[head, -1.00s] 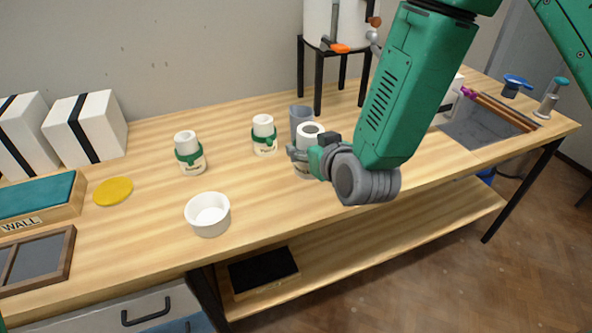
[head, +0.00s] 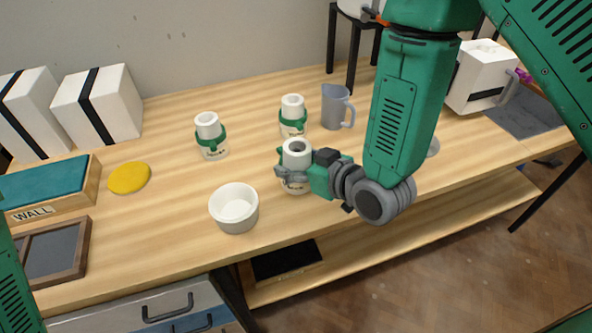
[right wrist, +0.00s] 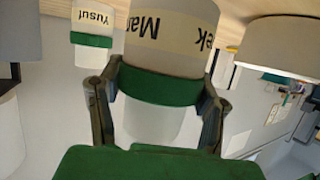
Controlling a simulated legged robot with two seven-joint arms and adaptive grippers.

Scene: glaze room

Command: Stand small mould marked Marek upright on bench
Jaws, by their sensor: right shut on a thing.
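The small mould marked Marek (head: 296,148) is a white cylinder with a hole in its top and stands upright between the fingers of my right gripper (head: 289,172). In the right wrist view the fingers (right wrist: 158,105) are shut around its green band, and its label (right wrist: 172,30) appears upside down. Its lower end is partly hidden, and I cannot tell whether it touches the bench (head: 165,215). My left gripper is out of view; only part of my left arm shows at the left edge.
Two similar banded moulds stand behind, one at left (head: 211,137) and one nearer (head: 293,116). A grey jug (head: 334,108) stands behind right. A white bowl (head: 233,212) is in front left. A yellow disc (head: 129,178) lies farther left. Bench between bowl and back moulds is clear.

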